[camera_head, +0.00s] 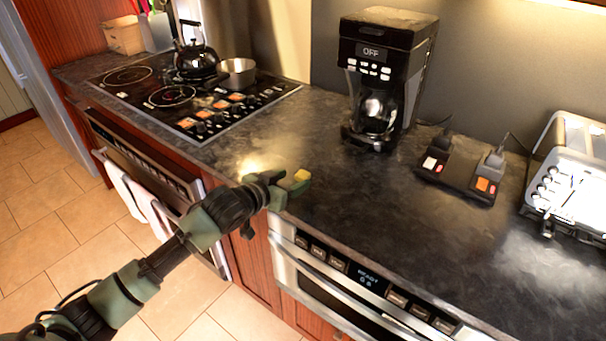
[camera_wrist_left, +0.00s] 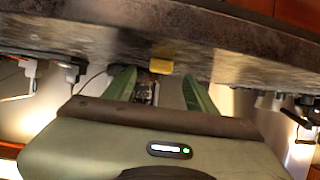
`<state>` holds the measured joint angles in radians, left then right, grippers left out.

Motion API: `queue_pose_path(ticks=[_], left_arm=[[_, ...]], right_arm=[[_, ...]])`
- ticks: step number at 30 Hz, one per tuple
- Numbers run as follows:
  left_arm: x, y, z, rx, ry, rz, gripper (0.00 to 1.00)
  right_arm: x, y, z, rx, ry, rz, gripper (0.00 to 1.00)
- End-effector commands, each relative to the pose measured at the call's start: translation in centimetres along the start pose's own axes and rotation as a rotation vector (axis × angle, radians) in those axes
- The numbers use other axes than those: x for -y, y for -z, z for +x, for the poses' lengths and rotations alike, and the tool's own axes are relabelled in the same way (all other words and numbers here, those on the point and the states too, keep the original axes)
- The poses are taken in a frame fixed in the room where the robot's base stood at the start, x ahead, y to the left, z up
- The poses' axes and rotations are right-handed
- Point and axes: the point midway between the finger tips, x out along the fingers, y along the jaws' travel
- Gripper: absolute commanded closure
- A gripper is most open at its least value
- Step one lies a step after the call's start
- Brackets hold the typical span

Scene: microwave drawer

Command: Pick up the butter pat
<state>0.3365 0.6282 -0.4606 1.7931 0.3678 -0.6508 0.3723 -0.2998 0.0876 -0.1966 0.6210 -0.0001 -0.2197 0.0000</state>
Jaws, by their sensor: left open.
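The butter pat (camera_head: 302,175) is a small yellow block at the front part of the dark countertop, left of the coffee maker. In the left wrist view the butter pat (camera_wrist_left: 161,60) shows just past the fingertips, between their lines and a little right of centre. My left gripper (camera_head: 291,182) reaches over the counter's front edge beside the butter. In the left wrist view the green fingers of the left gripper (camera_wrist_left: 158,76) are apart with nothing clearly held between them. The fingers partly hide the butter's near side in the head view. My right gripper is not seen.
A coffee maker (camera_head: 387,80) stands behind the butter. A dark device with lit buttons (camera_head: 459,170) and a silver appliance (camera_head: 573,170) stand to the right. A stove with a kettle (camera_head: 196,60) and pot (camera_head: 237,73) is at left. A microwave drawer (camera_head: 345,283) sits below the counter.

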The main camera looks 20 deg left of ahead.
Motion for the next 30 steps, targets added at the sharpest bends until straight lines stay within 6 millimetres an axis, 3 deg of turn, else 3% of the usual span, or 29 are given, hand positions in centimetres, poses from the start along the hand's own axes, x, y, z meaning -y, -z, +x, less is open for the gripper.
queue_pose_path(ticks=[3,7,16,17,22,23,30], left_arm=[[0.1,0.7,1.8,-0.001,0.0,-0.002,0.44],[0.1,0.5,3.4,-0.001,0.0,-0.001,0.44],[0.1,0.3,3.9,0.0,-0.001,0.0,0.44],[0.1,0.3,3.9,0.0,-0.001,0.0,0.49],[0.1,0.3,3.9,0.0,-0.001,0.0,0.96],[0.1,0.3,3.9,0.0,-0.001,0.0,1.0],[0.1,0.3,3.8,-0.001,0.0,0.0,1.0]], right_arm=[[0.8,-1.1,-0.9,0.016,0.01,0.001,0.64],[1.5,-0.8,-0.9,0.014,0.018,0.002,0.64],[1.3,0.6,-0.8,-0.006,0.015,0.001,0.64],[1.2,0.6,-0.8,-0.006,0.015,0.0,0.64],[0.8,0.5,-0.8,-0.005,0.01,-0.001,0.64],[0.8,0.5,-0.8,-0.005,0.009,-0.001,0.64],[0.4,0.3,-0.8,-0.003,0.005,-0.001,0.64]])
